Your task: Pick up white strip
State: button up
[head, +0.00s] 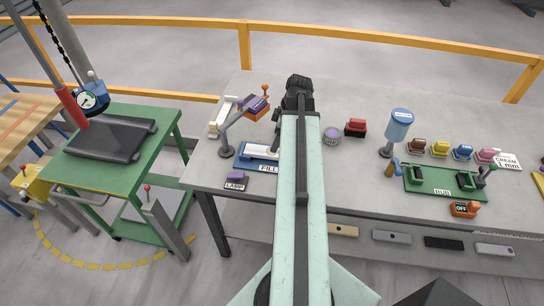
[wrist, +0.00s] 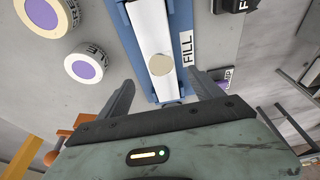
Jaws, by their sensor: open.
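A white strip (wrist: 152,34) lies lengthwise in a blue tray (wrist: 182,22) in the wrist view. A round beige disc (wrist: 160,64) sits over the strip. In the head view the white strip (head: 258,149) shows in the blue tray (head: 243,163), beside the FILL label, and my arm hides the tray's right end. My gripper (wrist: 162,80) is open. Its two dark fingers stand on either side of the tray's near end, and nothing is held between them. I cannot tell the height of the fingers above the strip.
A purple-topped lever device (head: 255,107) stands behind the tray, and a LAMP switch (head: 235,181) in front. Round purple-topped tins (wrist: 86,65) lie left in the wrist view. A green RUB fixture (head: 440,183) and blue dispenser (head: 398,126) stand to the right on the slab (head: 350,180).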

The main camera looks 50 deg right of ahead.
jog(key=b+x, duration=0.5)
jog(key=x, duration=0.2)
jog(key=shift+s+b, duration=0.4)
jog(key=shift+r, duration=0.1)
grip_shut()
